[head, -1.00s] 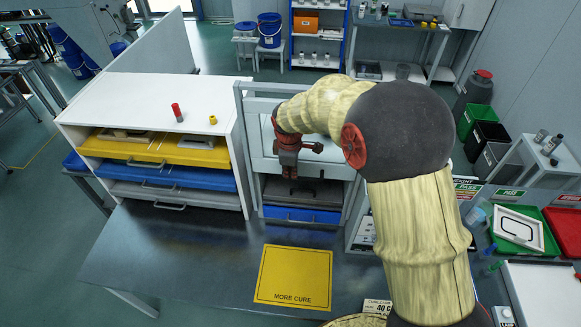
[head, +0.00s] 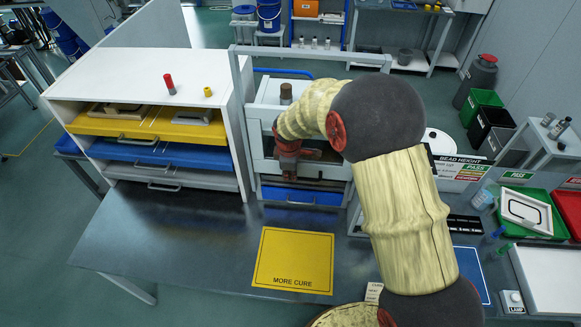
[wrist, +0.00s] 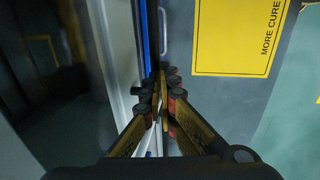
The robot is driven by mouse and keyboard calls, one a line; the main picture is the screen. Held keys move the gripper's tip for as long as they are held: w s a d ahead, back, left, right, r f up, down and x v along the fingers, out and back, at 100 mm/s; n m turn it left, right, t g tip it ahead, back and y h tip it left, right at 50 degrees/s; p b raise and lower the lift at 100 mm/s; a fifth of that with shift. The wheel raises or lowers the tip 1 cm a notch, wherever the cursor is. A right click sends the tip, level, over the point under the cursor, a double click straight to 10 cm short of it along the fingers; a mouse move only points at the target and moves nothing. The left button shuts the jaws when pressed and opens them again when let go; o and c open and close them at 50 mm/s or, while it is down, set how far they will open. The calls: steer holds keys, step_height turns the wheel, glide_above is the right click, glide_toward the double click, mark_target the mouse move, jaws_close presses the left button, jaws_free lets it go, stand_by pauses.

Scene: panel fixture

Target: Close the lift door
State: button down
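The lift door (head: 268,118) is a pale grey panel in the upright frame between the drawer cabinet and my arm. It sits low in the frame, its lower part just above a blue drawer (head: 302,197); only a narrow dark strip shows between them. I cannot tell whether the fingertips touch the door.
The white cabinet (head: 145,70) with yellow, blue and grey drawers stands close on the left. A yellow MORE CURE mat (head: 294,258) lies on the dark table, which is otherwise clear at front left. Trays and a sign stand on the right.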

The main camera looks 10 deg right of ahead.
step_height(320, 180, down, 12)
steer(key=b, duration=0.4)
steer(key=shift+r, duration=0.25)
steer(key=shift+s, duration=0.1)
step_height(320, 180, up, 14)
steer(key=s+p, duration=0.1)
steer(key=s, duration=0.1)
steer(key=shift+a+p, duration=0.4)
steer(key=shift+s, duration=0.1)
